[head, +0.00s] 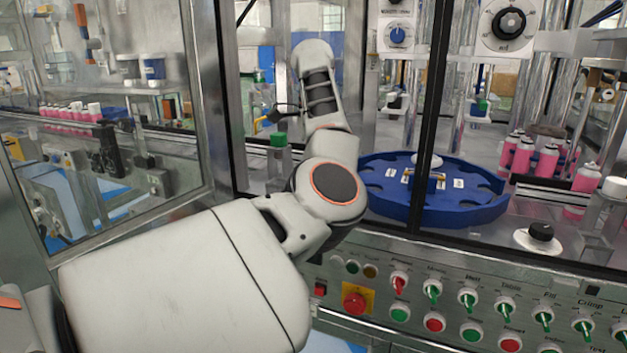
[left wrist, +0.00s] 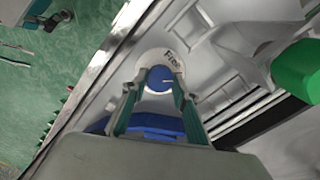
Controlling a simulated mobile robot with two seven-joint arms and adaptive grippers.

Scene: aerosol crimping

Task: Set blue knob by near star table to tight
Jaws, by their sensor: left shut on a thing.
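The blue knob (left wrist: 158,76) sits in a white dial ring in the left wrist view. The word "Free" is printed on the ring's upper right, and a small pale mark shows on the knob. My left gripper (left wrist: 159,84) is shut on the blue knob, with one finger on each side of it. In the head view my left arm reaches up through the machine's opening, and the gripper and the held knob cannot be made out there. The blue star table (head: 465,209) lies to the right of my arm. My right gripper is not in view.
A green-capped part (head: 279,140) stands left of my forearm. Another blue knob (head: 398,35) and a black knob (head: 509,22) are on upper panels. Pink bottles (head: 548,160) stand at the right. Clear panels and dark frame posts flank the opening. A switch panel (head: 450,315) runs along the front.

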